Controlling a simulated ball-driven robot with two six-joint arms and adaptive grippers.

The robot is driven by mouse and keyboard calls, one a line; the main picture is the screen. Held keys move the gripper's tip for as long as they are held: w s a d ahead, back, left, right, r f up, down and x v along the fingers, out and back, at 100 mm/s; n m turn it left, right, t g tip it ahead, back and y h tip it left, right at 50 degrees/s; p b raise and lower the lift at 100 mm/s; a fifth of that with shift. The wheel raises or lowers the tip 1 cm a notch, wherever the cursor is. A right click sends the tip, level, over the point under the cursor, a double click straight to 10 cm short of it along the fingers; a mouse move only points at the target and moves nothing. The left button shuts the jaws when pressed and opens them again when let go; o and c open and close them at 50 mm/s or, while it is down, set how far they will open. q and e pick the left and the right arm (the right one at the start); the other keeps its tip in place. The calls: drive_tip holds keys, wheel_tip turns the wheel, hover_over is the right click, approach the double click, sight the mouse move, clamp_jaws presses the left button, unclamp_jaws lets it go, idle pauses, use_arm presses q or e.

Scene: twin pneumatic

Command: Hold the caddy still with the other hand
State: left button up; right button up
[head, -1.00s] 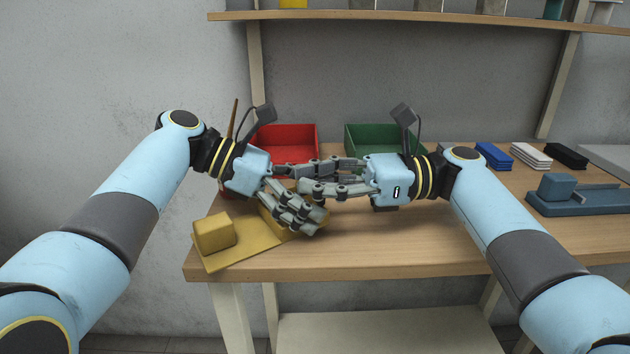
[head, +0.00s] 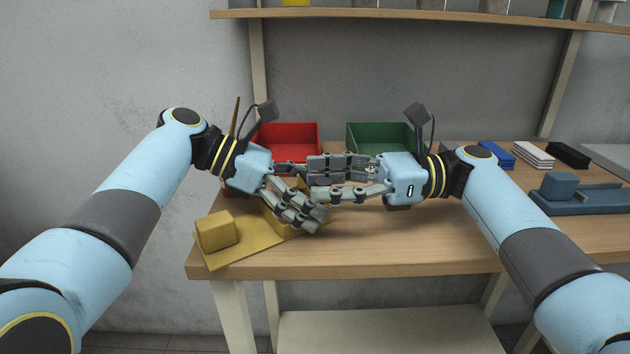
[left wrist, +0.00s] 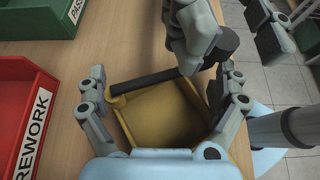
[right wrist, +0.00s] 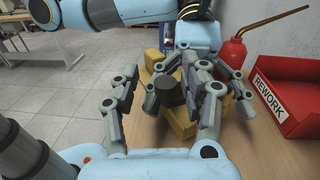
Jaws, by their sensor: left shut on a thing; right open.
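A yellow piece, apparently the caddy, has a flat plate (head: 247,250) with a block (head: 216,231) at its left end, at the table's front left. In the left wrist view its hollow part (left wrist: 160,115) is between my left fingers, with a dark bar across its far edge. My left gripper (head: 308,220) is shut on it and hides part of it. My right gripper (head: 318,178) is open, just above and behind the left fingers. In the right wrist view a dark cylinder (right wrist: 168,90) shows between its fingers; I cannot tell whether they touch it.
A red REWORK bin (head: 290,132) and a green bin (head: 380,130) stand behind the grippers. A red oil can (right wrist: 228,55) with a long spout stands by the red bin. A blue fixture (head: 575,198) is at the right. The table's front middle is clear.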

drive_tip(key=d, duration=1)
drive_tip(key=shift+w+d, duration=0.1)
drive_tip(key=shift+w, duration=0.15)
drive_tip(key=shift+d, duration=0.15)
drive_tip(key=shift+c, duration=1)
drive_tip(key=d+t, duration=0.1)
drive_tip(key=d, duration=0.1)
drive_tip(key=s+d+f+m+t, duration=0.1)
drive_tip(key=d, duration=0.1)
drive_tip(key=d+t, duration=0.1)
drive_tip(key=shift+s+d+f+m, duration=0.15)
drive_tip(key=shift+s+d+m, duration=0.15)
drive_tip(key=shift+d+m, duration=0.1)
drive_tip(key=c, duration=0.7)
drive_tip(key=shift+s+d+t, duration=0.15)
drive_tip(key=shift+d+t, duration=0.15)
clamp_jaws()
drive_tip(key=a, duration=0.4)
drive_tip(key=w+a, duration=0.1)
drive_tip(key=a, duration=0.8)
drive_tip(key=shift+w+a+r, duration=0.3)
